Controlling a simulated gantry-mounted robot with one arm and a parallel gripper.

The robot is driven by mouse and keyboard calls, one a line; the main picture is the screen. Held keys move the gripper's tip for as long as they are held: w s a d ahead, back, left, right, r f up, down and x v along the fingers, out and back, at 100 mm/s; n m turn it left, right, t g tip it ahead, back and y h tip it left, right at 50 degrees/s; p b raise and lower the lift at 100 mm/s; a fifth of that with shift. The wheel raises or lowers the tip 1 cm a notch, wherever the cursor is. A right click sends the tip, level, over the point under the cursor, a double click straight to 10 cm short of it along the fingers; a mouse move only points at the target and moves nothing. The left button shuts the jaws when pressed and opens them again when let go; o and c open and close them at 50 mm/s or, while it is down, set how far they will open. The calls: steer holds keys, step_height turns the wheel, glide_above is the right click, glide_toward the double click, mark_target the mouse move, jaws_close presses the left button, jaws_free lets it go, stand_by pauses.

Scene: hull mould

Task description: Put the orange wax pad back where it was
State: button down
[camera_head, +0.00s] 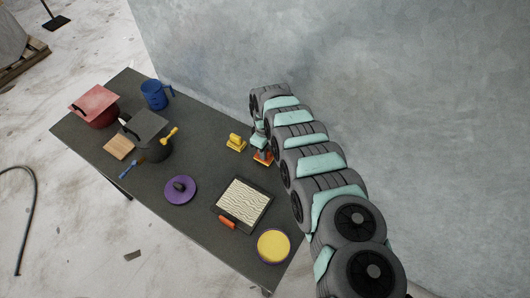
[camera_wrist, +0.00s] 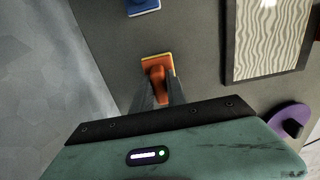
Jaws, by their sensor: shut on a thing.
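The orange wax pad (camera_head: 262,158) is in my gripper near the table's far edge, beside the lower end of my arm. In the wrist view the orange pad (camera_wrist: 150,61) shows a flat orange plate with a pale yellow edge and an orange grip. My gripper (camera_wrist: 160,88) is shut on that grip. I cannot tell whether the pad's underside touches the table. A yellow pad (camera_head: 236,143) of similar kind stands just left of it. A blue pad (camera_wrist: 143,5) shows at the top of the wrist view; my arm seems to hide it in the head view.
A dark tray with a wavy cream panel (camera_head: 242,202) lies nearby, an orange piece (camera_head: 227,222) at its front edge. A purple lid (camera_head: 180,189) and a yellow disc (camera_head: 273,246) lie around it.

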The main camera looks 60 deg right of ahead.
steer(key=shift+f, duration=0.4)
steer(key=shift+f, duration=0.1)
steer(key=c, duration=1.3)
jaws_free()
step_height(320, 180, up, 11)
steer(key=shift+d+p, duration=0.1)
steer(key=shift+p, duration=0.4)
steer(key=shift+r, duration=0.6)
